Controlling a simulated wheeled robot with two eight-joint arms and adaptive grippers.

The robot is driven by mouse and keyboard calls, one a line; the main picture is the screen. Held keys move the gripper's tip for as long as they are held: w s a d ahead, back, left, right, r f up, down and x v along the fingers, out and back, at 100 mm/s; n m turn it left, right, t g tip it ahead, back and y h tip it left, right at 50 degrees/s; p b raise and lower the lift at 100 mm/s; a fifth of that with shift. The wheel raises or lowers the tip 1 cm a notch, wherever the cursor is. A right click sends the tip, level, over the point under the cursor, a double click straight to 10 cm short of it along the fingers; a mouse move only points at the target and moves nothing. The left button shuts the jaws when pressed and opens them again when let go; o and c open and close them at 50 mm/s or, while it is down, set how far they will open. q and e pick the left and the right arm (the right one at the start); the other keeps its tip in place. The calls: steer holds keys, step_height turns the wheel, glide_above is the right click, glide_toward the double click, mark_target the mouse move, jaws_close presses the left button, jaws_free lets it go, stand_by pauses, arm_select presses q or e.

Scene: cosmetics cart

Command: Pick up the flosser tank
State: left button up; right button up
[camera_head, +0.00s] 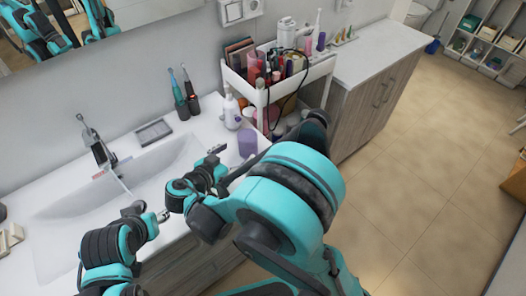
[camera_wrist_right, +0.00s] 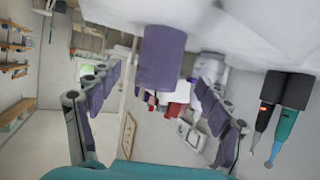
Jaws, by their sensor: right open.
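I take the purple cylinder (camera_head: 247,141) on the sink counter to be the flosser tank. It stands upright near the counter's right end, beside a white pump bottle. In the right wrist view, which looks upside down, the purple cylinder (camera_wrist_right: 162,58) shows ahead between the fingers, not visibly touched. My right gripper (camera_head: 229,160) is open and empty, its fingers pointing toward the cylinder; its spread fingers (camera_wrist_right: 158,80) also show in the right wrist view. My left gripper (camera_head: 149,212) is over the front of the sink, fingertips apart, with nothing seen between them.
The white pump bottle (camera_head: 231,111) stands close behind the cylinder. Two electric toothbrushes (camera_head: 184,98) and a grey tray (camera_head: 154,132) are at the back. A crowded white cart (camera_head: 258,93) stands right of the counter. The sink basin (camera_head: 150,179) lies left.

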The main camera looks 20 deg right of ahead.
mark_target(247, 138)
steer(key=shift+w+d+f, duration=0.1)
steer(key=shift+d+f, duration=0.1)
arm_select(q)
steer(key=f+b, duration=0.3)
steer(key=shift+w+d, duration=0.2)
steer(key=shift+d, duration=0.05)
arm_select(e)
steer(key=x, duration=0.7)
steer(key=shift+w+d+f, duration=0.15)
steer(key=shift+w+d, duration=0.05)
steer(key=shift+w, duration=0.15)
arm_select(q)
steer(key=shift+s, duration=0.1)
arm_select(e)
steer(key=shift+s, duration=0.1)
arm_select(q)
steer(key=shift+a+r, duration=0.1)
arm_select(e)
steer(key=shift+c, duration=0.9)
steer(key=shift+a, duration=0.1)
steer(key=c, duration=1.1)
